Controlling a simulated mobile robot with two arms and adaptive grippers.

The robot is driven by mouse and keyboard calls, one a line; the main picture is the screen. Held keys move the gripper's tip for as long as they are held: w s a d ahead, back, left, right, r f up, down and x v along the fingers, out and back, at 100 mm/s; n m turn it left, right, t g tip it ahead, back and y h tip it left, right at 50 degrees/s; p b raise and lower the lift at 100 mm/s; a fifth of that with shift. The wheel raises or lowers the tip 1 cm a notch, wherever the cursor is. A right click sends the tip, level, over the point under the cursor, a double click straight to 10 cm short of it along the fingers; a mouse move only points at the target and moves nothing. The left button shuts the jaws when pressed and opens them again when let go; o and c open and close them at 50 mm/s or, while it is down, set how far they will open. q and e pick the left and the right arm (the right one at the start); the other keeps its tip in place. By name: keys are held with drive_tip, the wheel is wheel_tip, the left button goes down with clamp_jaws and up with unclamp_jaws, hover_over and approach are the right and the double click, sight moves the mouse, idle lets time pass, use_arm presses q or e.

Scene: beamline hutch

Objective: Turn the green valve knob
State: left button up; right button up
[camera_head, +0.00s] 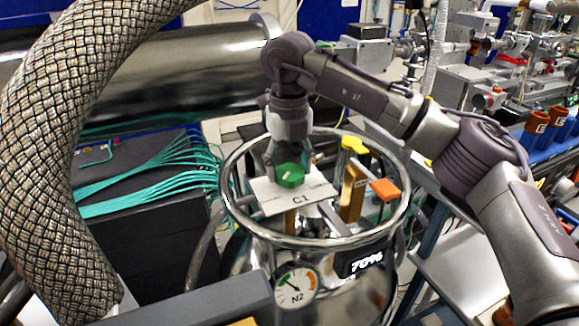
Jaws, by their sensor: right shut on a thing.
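The green valve knob (290,175) sits inside the ring on top of a shiny metal dewar. My right gripper (289,160) points down from above, with its fingers around the knob and shut on it. The fingers hide part of the knob's top and sides. A white card marked C1 (297,200) lies just in front of and below the knob. My left gripper is not in view.
The dewar's metal ring (322,242) surrounds the knob. A yellow knob (354,145) and an orange handle (385,189) stand close on the right. A gauge marked N2 (295,288) is on the dewar's front. A thick braided hose (55,150) fills the left.

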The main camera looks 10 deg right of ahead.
sight(287, 172)
drive_tip(key=n, duration=0.5)
drive_tip(key=shift+a+n+b, duration=0.1)
drive_tip(key=shift+n+b, duration=0.2)
drive_tip(key=shift+b, duration=0.05)
drive_tip(key=n, duration=0.5)
drive_tip(key=shift+s+a, duration=0.1)
drive_tip(key=n, duration=0.5)
drive_tip(key=shift+s+n, duration=0.15)
drive_tip(key=shift+n, duration=0.25)
drive_tip(key=shift+s+n, duration=0.1)
drive_tip(key=shift+n, duration=2.2)
drive_tip(key=o, duration=1.2)
drive_tip(key=shift+c, duration=0.2)
wheel_tip(287, 172, up, 12)
